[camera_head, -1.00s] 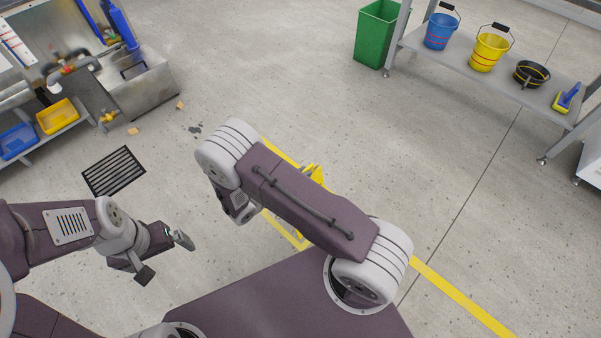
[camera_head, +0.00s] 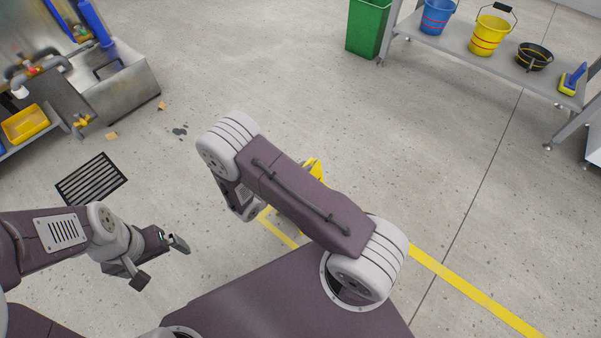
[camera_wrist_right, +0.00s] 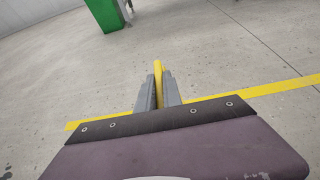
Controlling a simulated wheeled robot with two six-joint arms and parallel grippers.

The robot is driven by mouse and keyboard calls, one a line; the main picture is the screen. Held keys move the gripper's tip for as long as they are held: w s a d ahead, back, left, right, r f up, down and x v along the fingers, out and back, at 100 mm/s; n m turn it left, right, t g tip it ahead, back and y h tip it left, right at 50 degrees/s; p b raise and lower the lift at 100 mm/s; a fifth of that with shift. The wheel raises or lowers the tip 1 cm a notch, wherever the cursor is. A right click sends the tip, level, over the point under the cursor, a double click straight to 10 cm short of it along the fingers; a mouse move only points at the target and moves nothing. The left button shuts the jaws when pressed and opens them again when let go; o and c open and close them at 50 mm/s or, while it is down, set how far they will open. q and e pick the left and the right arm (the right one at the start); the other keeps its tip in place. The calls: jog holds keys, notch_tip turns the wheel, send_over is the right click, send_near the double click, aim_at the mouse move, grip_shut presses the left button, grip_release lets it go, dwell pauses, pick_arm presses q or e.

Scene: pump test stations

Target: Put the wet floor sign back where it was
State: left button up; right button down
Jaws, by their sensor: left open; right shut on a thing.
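A yellow piece of the wet floor sign (camera_head: 316,169) shows past my right forearm in the head view; the arm hides most of it. In the right wrist view my right gripper (camera_wrist_right: 158,92) is shut on the sign's yellow edge (camera_wrist_right: 158,72), which stands up between the two grey fingers. The right gripper itself is hidden behind my arm in the head view. My left gripper (camera_head: 160,262) is open and empty above the floor at the lower left.
Yellow tape (camera_head: 470,288) marks the floor near my base. A dark floor drain (camera_head: 91,179) lies left, with small scraps and a dark spill (camera_head: 180,131) beyond. A green bin (camera_head: 367,27) and a shelf (camera_head: 458,46) with buckets stand at the back right. The middle floor is clear.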

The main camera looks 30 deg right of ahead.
jog(key=c, duration=1.5)
grip_release()
jog(key=shift+r, duration=0.2)
jog(key=p+v, duration=0.7)
jog(key=v, duration=0.4)
jog(key=s+r+m+g+y, duration=0.1)
jog(key=s+r+m+y, duration=0.2)
jog(key=m, duration=0.4)
jog(key=s+d+r+m+g+y, duration=0.1)
jog(key=s+r+m+y, duration=0.2)
jog(key=r+m+y, duration=0.2)
jog(key=s+d+r+m+g+y, duration=0.1)
jog(key=s+r+m+y, duration=0.2)
jog(key=m, duration=0.8)
jog(key=shift+r+g+y, duration=0.4)
jog(key=shift+r+y, duration=0.3)
jog(key=shift+y, duration=0.2)
